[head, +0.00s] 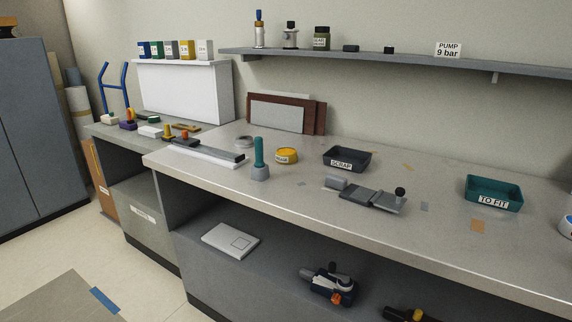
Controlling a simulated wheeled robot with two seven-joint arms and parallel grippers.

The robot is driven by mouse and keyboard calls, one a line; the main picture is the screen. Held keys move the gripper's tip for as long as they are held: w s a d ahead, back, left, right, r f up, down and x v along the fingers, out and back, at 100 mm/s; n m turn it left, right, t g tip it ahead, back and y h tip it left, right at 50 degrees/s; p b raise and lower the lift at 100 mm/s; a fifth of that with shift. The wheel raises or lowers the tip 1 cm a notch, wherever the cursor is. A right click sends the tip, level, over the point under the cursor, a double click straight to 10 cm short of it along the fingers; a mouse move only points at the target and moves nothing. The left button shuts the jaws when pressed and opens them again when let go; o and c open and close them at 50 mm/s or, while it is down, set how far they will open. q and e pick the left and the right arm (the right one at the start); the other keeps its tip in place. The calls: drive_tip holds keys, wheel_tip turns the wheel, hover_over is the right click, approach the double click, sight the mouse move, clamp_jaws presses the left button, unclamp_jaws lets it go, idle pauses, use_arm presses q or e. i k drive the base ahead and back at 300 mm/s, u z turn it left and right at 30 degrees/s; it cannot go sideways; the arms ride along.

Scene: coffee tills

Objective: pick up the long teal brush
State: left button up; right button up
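A long teal handle (259,150) stands upright in a small grey holder (260,173) on the bench top, left of the middle of the head view. It looks like the teal brush; no bristles can be made out, and its lower end is hidden in the holder. Neither of my grippers shows in the head view, and nothing is touching the teal handle.
A yellow tin (287,157) and a black SCRAP tray (347,160) stand right of the holder. A grey fixture (366,196) lies further right, near a teal TO FIT tray (494,193). A dark grey bar (208,150) lies to the left. Bare bench lies in front.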

sight(259, 145)
drive_tip(key=u, duration=1.2)
drive_tip(key=i, duration=1.55)
drive_tip(key=z, duration=2.7)
